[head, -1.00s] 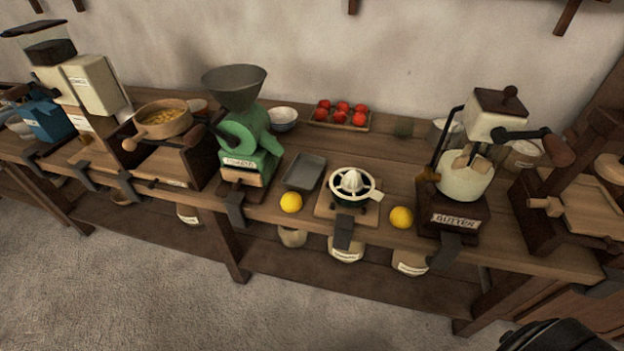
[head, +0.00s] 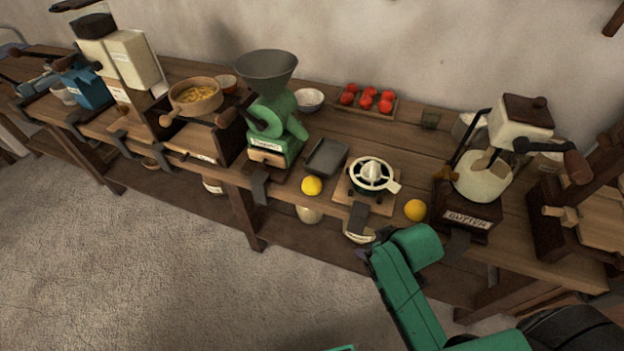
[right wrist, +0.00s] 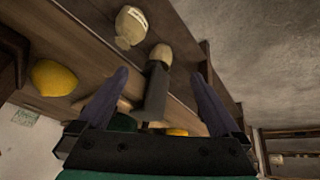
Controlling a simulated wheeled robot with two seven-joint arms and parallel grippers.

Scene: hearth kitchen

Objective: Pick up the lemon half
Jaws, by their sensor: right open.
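Two yellow lemon pieces lie near the bench's front edge. One lemon (head: 312,186) is left of the juicer (head: 372,175), the other (head: 415,210) between the juicer and the butter churn (head: 470,190). From here I cannot tell whole from half. In the right wrist view one lemon (right wrist: 55,78) shows large at left, beside the left finger and apart from it; a bit of yellow (right wrist: 177,132) shows low between the fingers. My right gripper (right wrist: 160,76) is open and empty, near the bench front. In the head view its fingers are hard to make out. My left gripper is not in view.
A dark clamp (head: 358,218) hangs over the bench edge below the juicer and shows between my fingers in the wrist view. A green mill (head: 275,125), grey tray (head: 326,157) and tomato crate (head: 366,112) stand nearby. Labelled jars (right wrist: 130,27) sit on the lower shelf.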

